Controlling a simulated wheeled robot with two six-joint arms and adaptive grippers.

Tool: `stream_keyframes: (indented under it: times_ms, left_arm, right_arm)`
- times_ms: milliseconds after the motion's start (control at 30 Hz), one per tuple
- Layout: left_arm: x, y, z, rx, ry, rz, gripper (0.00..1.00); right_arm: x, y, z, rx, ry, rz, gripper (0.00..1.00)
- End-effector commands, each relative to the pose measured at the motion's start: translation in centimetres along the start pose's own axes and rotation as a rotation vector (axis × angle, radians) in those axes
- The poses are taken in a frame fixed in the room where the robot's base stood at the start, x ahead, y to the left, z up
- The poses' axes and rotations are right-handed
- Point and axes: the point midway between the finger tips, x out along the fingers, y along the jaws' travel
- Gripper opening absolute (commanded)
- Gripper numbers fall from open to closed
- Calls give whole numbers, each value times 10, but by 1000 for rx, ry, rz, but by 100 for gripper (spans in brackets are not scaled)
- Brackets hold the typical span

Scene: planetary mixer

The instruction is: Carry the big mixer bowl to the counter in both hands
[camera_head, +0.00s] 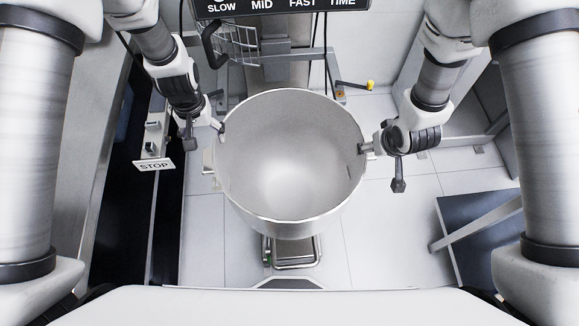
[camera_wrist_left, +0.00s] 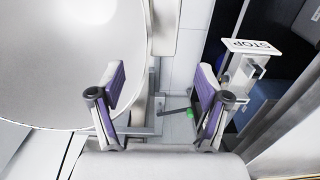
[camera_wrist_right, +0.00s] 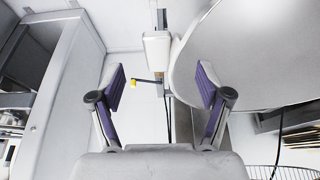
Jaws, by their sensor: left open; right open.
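The big mixer bowl (camera_head: 285,165) is a metal bowl, empty and upright, in the middle of the head view. Its pale rim and wall also show at the left of the left wrist view (camera_wrist_left: 65,60) and at the right of the right wrist view (camera_wrist_right: 240,60). My left gripper (camera_head: 218,124) is open at the bowl's left side. My right gripper (camera_head: 369,148) is open at its right side. In the wrist views the purple-padded fingers of the left gripper (camera_wrist_left: 160,85) and right gripper (camera_wrist_right: 161,85) stand apart with nothing clamped. I cannot tell whether the fingers touch the bowl.
The mixer's label panel (camera_head: 282,5) and a wire guard (camera_head: 232,42) are beyond the bowl. A STOP sign (camera_head: 154,165) stands at the left. A metal frame (camera_head: 293,252) with pedal-like bars is below the bowl. A dark-topped surface (camera_head: 478,228) lies right. Tiled floor is clear between.

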Motion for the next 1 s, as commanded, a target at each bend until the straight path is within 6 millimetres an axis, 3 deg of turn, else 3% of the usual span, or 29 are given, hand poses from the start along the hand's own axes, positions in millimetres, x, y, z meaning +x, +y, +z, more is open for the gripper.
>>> stream_keyframes:
  times_ms: [267, 700, 1000]
  left_arm:
    - [4, 0, 0, 0, -1, 0, 76]
    - [68, 0, 0, 0, -1, -1, 76]
    - [78, 0, 0, 0, 0, -1, 76]
  right_arm:
    - [4, 0, 0, 0, 0, 0, 77]
    - [68, 0, 0, 0, -1, -1, 77]
    - [78, 0, 0, 1, 0, 0, 77]
